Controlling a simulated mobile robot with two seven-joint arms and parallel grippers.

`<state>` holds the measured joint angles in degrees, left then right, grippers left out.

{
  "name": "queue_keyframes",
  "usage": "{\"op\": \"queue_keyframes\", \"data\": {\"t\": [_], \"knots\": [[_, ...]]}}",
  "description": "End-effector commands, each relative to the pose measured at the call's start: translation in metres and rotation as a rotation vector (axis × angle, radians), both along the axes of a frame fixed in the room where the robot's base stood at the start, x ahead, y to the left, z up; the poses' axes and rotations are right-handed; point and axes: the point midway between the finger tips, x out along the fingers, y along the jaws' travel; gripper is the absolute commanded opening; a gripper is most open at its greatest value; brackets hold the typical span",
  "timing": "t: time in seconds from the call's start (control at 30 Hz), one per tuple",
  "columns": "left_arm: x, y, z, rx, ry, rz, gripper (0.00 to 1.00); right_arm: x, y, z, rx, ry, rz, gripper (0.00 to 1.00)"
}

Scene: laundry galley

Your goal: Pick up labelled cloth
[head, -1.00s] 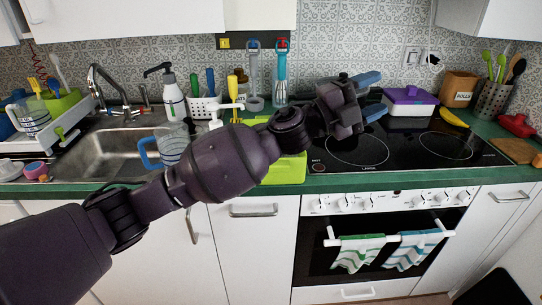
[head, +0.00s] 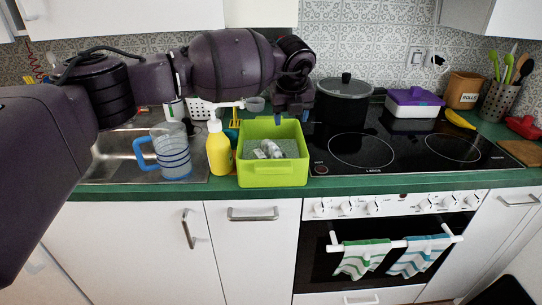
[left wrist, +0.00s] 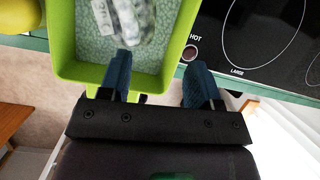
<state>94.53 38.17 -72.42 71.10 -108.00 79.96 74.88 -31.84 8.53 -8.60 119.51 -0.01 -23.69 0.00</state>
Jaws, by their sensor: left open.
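A light green bin (head: 272,175) stands on the counter left of the hob, with a grey textured bottom. In it lies a crumpled grey-white bundle (head: 270,149) with printed marks, also in the left wrist view (left wrist: 128,20); I cannot tell whether it is cloth. My left gripper (head: 292,117) is open and empty, pointing down at the bin's right side. In the left wrist view its fingers (left wrist: 160,82) are apart, one over the bin and one beyond its right wall. A green-striped towel (head: 362,258) and a blue-striped towel (head: 419,255) hang on the oven rail.
A yellow pump bottle (head: 219,152) and a jug with a blue handle (head: 173,152) stand left of the bin. A black pot (head: 343,103) stands on the hob (head: 400,145). A purple-lidded box (head: 413,103) is behind it to the right.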

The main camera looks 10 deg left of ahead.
Motion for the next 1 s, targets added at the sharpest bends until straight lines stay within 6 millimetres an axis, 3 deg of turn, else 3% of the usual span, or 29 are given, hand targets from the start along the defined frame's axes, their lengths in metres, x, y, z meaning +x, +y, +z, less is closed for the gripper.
{"op": "queue_keyframes", "data": {"t": [0.1,0.23,0.43,0.7,1.0], "knots": [[-0.002,0.023,0.004,0.084,-0.003,0.168,0.57,0.001,0.000,0.003,0.000,-0.005,0.000,0.43],[-0.007,0.029,0.003,0.094,0.009,0.265,0.57,0.001,0.000,0.004,0.000,-0.005,0.000,0.43],[-0.004,0.031,-0.009,0.083,0.009,0.286,0.57,-0.001,0.000,-0.002,0.000,0.004,0.000,0.43],[0.007,0.039,-0.046,0.083,0.011,0.282,0.57,-0.004,0.001,-0.014,0.000,0.022,0.002,0.43],[0.012,0.043,-0.064,0.082,0.011,0.281,0.57,-0.001,0.002,-0.014,0.001,0.019,0.005,0.43]]}}
